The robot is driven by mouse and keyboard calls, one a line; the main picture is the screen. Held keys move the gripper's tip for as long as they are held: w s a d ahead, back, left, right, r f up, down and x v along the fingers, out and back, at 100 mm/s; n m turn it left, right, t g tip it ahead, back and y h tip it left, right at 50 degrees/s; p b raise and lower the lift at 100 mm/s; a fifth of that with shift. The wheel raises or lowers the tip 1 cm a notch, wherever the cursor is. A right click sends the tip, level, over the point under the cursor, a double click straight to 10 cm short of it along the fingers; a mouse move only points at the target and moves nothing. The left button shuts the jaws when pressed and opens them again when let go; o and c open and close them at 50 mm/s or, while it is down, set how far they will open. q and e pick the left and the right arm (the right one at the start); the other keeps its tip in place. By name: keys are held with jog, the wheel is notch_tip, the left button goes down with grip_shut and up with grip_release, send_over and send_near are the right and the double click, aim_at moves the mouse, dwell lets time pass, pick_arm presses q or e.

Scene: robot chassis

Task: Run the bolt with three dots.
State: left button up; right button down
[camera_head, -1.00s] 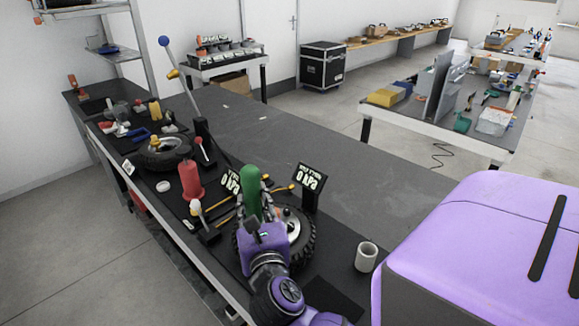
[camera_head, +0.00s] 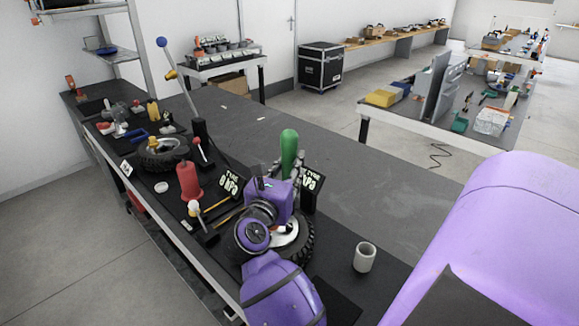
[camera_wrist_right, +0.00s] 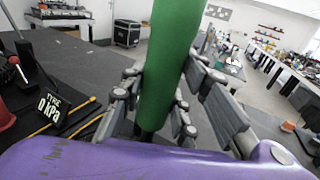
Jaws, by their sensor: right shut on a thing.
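My right gripper (camera_head: 287,178) is shut on a green handled tool (camera_head: 289,142). In the wrist view its jointed fingers (camera_wrist_right: 157,108) stand on both sides of the green handle (camera_wrist_right: 170,60), which rises almost upright. The tool's lower end is mostly hidden by the purple hand. The tool is over or beside a wheel with a black tyre (camera_head: 307,243) on the bench (camera_head: 345,195). Most of this wheel is hidden behind my right arm. I cannot make out any bolt with three dots. My left gripper is not in view.
A dark sign reading 0 kPa (camera_head: 313,184) stands close beside the gripper. A red cylinder (camera_head: 189,181) and another tyre (camera_head: 165,160) are to the left.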

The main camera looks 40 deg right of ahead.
jog(key=shift+f+b, duration=0.3)
jog(key=shift+f, duration=0.4)
notch_tip(320, 180, down, 3)
jog(key=shift+r+b, duration=0.15)
jog(key=shift+b, duration=0.5)
jog(key=shift+f, duration=0.35)
jog(key=shift+f+b, duration=0.2)
jog(key=shift+b, duration=0.1)
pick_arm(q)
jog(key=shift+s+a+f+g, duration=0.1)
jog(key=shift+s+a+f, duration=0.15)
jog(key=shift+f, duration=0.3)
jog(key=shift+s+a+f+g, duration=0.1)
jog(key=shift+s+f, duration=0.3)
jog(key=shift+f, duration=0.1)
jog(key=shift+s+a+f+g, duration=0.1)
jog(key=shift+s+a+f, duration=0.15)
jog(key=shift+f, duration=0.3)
pick_arm(e)
jog(key=shift+f, duration=0.2)
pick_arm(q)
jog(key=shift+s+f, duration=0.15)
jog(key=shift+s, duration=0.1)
pick_arm(e)
jog(key=shift+f, duration=0.25)
jog(key=shift+f, duration=0.2)
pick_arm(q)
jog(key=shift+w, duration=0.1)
